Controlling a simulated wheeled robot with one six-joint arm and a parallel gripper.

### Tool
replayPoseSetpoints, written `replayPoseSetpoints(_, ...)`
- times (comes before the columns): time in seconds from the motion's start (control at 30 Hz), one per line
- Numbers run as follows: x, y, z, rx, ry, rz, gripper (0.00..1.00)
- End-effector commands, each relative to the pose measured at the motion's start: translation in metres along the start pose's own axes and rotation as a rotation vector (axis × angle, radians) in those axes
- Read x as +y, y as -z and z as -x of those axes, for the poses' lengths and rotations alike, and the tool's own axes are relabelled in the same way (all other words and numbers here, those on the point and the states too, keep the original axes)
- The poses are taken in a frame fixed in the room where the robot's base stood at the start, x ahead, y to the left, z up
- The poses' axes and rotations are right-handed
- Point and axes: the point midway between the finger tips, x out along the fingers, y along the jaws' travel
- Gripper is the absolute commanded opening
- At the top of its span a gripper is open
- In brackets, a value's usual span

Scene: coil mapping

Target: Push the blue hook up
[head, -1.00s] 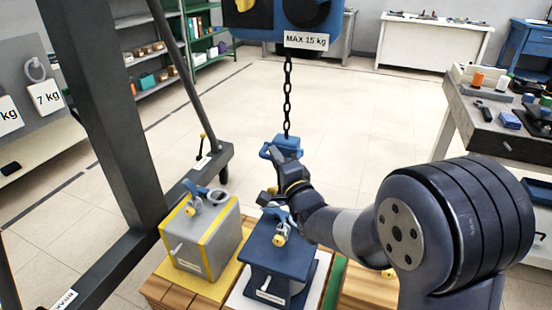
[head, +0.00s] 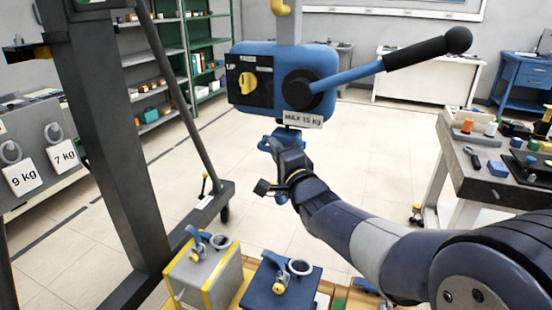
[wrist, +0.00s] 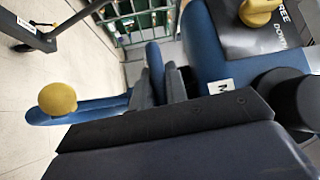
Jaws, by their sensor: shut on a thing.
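The blue hook (head: 288,134) sits right below the blue hoist body (head: 305,85), and no length of chain shows between them in the head view. My gripper (head: 282,150) is shut on the hook from below and in front, hiding part of it. In the wrist view, the gripper fingers (wrist: 160,88) close around a blue part of the hook (wrist: 155,66). The hook's blue arm with a yellow ball end (wrist: 57,99) sticks out to the left. The hoist (wrist: 205,55) is close on the right in that view.
A blue block with a ring (head: 280,285) and a grey-yellow block (head: 205,270) stand below my arm. A dark frame post (head: 105,150) rises at left. The hoist's lever (head: 390,67) reaches out to the right. A cluttered workbench (head: 490,175) stands at right.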

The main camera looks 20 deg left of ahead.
Motion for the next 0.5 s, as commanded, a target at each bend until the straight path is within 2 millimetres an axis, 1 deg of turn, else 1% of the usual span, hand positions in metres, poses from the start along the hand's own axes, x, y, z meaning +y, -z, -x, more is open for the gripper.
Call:
replayPoseSetpoints(0.03, -0.0075, 0.001, -0.001, 0.0, 0.003, 0.0, 0.0)
replayPoseSetpoints(0.13, -0.0112, 0.0015, -0.0015, 0.0, 0.003, 0.0, 0.0)
replayPoseSetpoints(0.5, -0.0112, 0.0015, -0.0016, 0.0, 0.002, 0.0, 0.0)
